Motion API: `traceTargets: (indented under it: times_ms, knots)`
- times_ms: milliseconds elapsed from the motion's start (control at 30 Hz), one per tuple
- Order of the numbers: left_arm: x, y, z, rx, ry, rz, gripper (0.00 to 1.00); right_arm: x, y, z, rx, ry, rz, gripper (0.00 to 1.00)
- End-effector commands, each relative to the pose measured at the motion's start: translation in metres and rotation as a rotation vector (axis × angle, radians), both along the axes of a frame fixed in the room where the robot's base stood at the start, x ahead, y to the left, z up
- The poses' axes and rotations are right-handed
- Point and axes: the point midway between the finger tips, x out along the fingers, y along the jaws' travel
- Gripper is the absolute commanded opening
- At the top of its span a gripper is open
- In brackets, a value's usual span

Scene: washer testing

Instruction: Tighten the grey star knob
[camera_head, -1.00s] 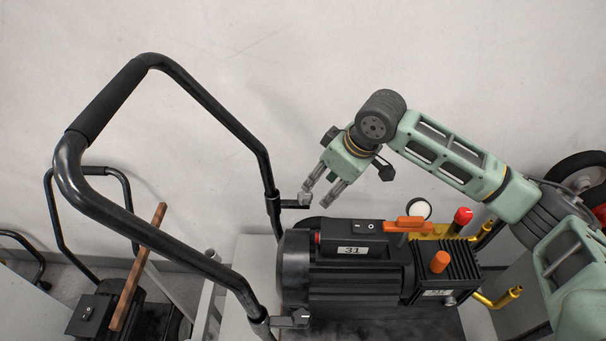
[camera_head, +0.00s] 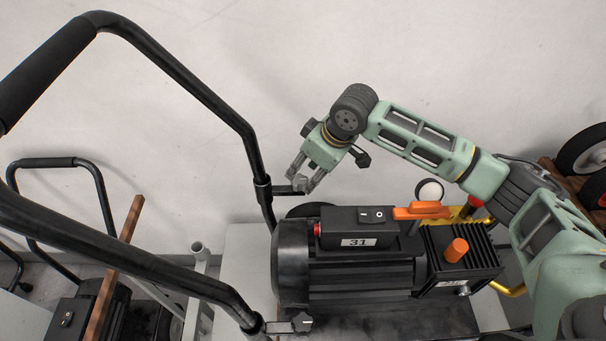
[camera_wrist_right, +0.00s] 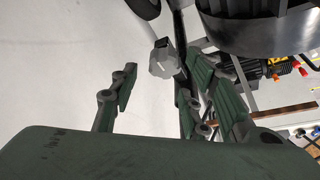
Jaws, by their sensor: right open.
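A grey star knob (camera_head: 299,186) sits on a short black rod at the lower joint of the far handle leg. My right gripper (camera_head: 301,180) is open, its fingers pointing down at this knob, with one fingertip on each side of it. In the right wrist view the grey knob (camera_wrist_right: 163,62) shows between the two spread fingers of the right gripper (camera_wrist_right: 160,85); I cannot tell whether they touch it. A second grey star knob (camera_head: 302,322) sits on the near handle leg. My left gripper is not in view.
The black pressure washer (camera_head: 350,265) with an orange lever (camera_head: 421,210) and orange knob (camera_head: 456,250) stands below the gripper. Its black tube handle (camera_head: 190,85) rises at left. A brown bar (camera_head: 115,265) and a second machine (camera_head: 65,315) are at lower left. A white wall is behind.

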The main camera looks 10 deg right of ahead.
Motion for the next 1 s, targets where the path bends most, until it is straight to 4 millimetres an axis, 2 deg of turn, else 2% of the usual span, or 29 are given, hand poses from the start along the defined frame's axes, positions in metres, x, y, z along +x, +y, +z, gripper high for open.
traceTargets:
  times_ms: [233, 600, 1000]
  knots:
    - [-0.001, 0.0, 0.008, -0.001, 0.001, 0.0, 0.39, 0.008, 0.009, -0.029, -0.001, 0.001, 0.0, 0.43]
    - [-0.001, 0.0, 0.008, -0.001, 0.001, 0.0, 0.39, 0.01, 0.01, -0.036, -0.001, -0.001, 0.001, 0.42]
    - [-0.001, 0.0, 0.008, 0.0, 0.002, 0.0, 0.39, 0.011, 0.009, -0.035, -0.002, -0.002, -0.001, 0.07]
